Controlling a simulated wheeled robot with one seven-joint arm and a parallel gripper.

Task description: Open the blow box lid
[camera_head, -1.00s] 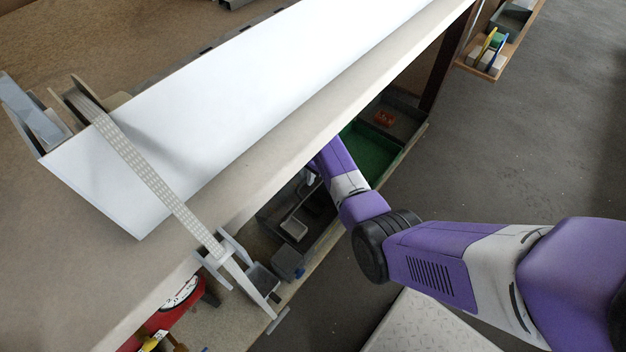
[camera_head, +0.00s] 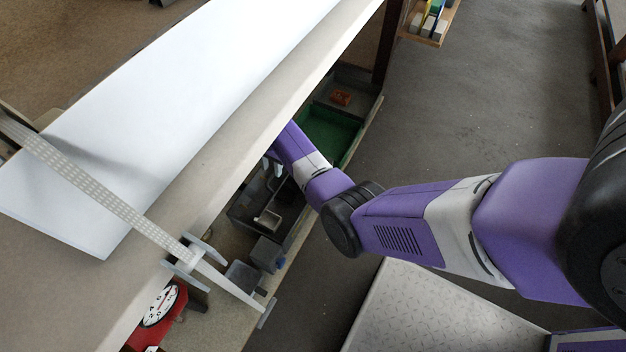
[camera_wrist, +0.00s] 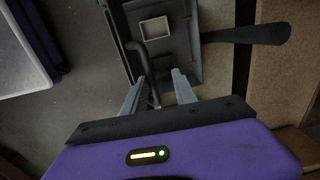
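In the wrist view my gripper (camera_wrist: 158,82) is open, its two grey fingers apart. A dark curved handle-like bar (camera_wrist: 143,58) runs into the gap between the fingers, and I cannot tell whether either finger touches it. Beyond it is a grey open box or tray (camera_wrist: 185,55) with a pale rectangular piece (camera_wrist: 154,28). I cannot tell for sure which part is the blow box lid. In the head view, dark grey bins (camera_head: 245,208) stand on the shelf under the bench. The bench edge hides most of my gripper there.
The bench top (camera_head: 200,165) carries a long white profile (camera_head: 150,110) and overhangs the shelf. A large caliper (camera_head: 100,195) lies across its edge, near a red dial gauge (camera_head: 160,305). A green-floored bin (camera_head: 325,130) is farther along. Open floor (camera_head: 460,100) lies right.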

